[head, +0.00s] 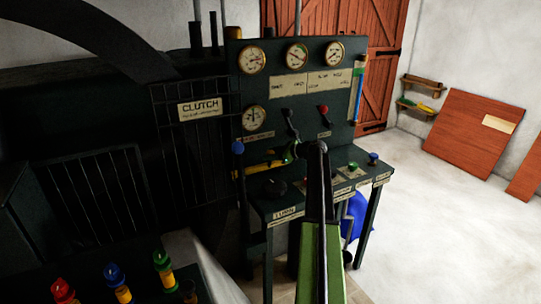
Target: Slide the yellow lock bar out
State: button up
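The yellow lock bar (262,163) lies roughly level, low on the front of the dark green control panel, left of my arm. Its right end is partly hidden near my arm's end. My arm reaches up from the bottom middle, and my gripper (292,154) seems to be at its far end, close to the bar's right end. The fingers are small and dark against the panel. I cannot tell if they touch the bar or how far apart they are.
The panel (288,92) carries gauges, a black-knobbed lever (291,118) and a red-knobbed lever (324,112) above the bar. A blue knob (238,147) stands left. The desk below has a black handwheel (274,187) and buttons. Open floor (440,220) lies right.

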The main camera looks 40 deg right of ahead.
jog(key=o, duration=0.4)
jog(key=shift+s+d, duration=0.3)
jog(key=shift+d, duration=0.1)
jog(key=shift+c, duration=0.2)
jog(key=shift+w+a, duration=0.1)
jog(key=shift+a, duration=0.2)
jog(key=p+v, duration=0.6)
jog(key=v, duration=1.1)
jog(key=shift+s+r, duration=0.15)
jog(key=shift+s, duration=0.05)
